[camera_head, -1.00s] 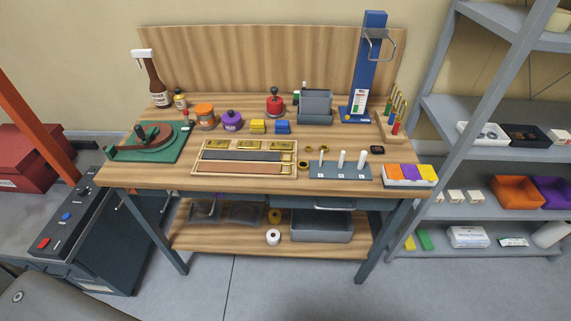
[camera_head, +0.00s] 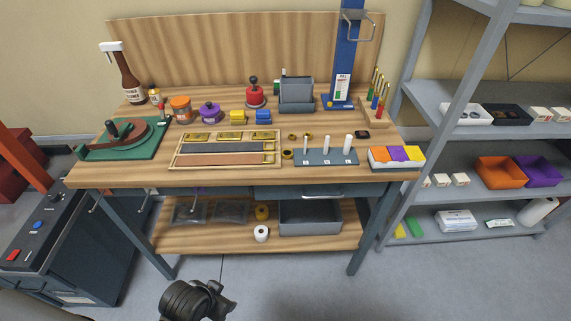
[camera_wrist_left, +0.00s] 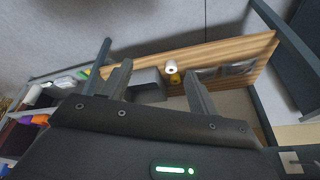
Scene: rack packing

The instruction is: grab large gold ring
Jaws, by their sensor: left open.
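Gold rings lie on the wooden bench top, left of the grey peg stand (camera_head: 326,158). The largest-looking gold ring (camera_head: 287,153) lies nearest the front, beside the ingot tray. Two smaller-looking rings, a left one (camera_head: 292,137) and a right one (camera_head: 307,136), lie behind it. My left gripper (camera_wrist_left: 157,68) is open and empty in the left wrist view, facing the bench's lower shelf from a distance. A dark part of my arm shows at the bottom of the head view, well short of the bench. My right gripper is not in view.
The wooden tray (camera_head: 176,162) holds gold bars. A colourful box (camera_head: 396,166) stands at the bench's front right. The lower shelf (camera_head: 190,238) bears a grey bin (camera_head: 310,230), a white roll (camera_head: 261,233) and a yellow roll (camera_head: 262,212).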

